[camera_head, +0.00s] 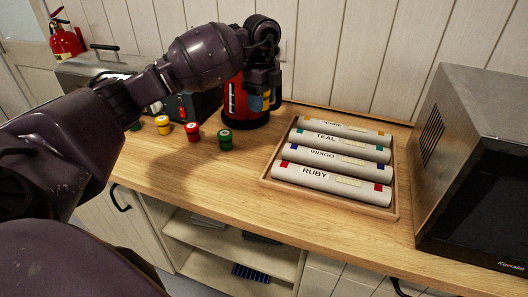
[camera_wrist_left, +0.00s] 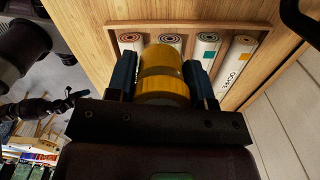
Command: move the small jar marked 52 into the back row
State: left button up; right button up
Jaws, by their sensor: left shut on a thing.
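My left gripper (camera_head: 263,98) is shut on a yellow jar (camera_wrist_left: 163,77), held between its two fingers above the counter. In the head view only a small yellow patch of this jar shows, and no number on it can be read. On the counter to the left stand a yellow jar (camera_head: 162,125), a red jar (camera_head: 192,132) and a green jar (camera_head: 225,140), spaced apart in a line. Another green jar (camera_head: 135,126) is partly hidden by my left arm. Their lid labels are too small to read. My right gripper is not in view.
A wooden tray (camera_head: 396,208) holds rolls marked Ochre, Teal, Indigo and Ruby. A microwave (camera_head: 475,165) stands on the right. A red and black appliance (camera_head: 237,100) stands behind my gripper. The front of the wooden counter (camera_head: 225,182) is clear.

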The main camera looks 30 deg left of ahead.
pick_arm(q)
send_over(262, 157)
notch_tip(262, 157, down, 10)
jog(key=shift+w+f+b, duration=0.1)
jog(key=shift+w+b, duration=0.05)
jog(key=shift+b, duration=0.2)
jog(key=shift+f, duration=0.55)
notch_tip(262, 157, down, 5)
jog(key=shift+f+b, duration=0.1)
jog(key=shift+b, duration=0.25)
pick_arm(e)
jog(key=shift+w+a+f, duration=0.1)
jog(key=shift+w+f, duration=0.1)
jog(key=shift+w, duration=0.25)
pick_arm(q)
jog(key=o, duration=0.9)
jog(key=shift+o, duration=0.2)
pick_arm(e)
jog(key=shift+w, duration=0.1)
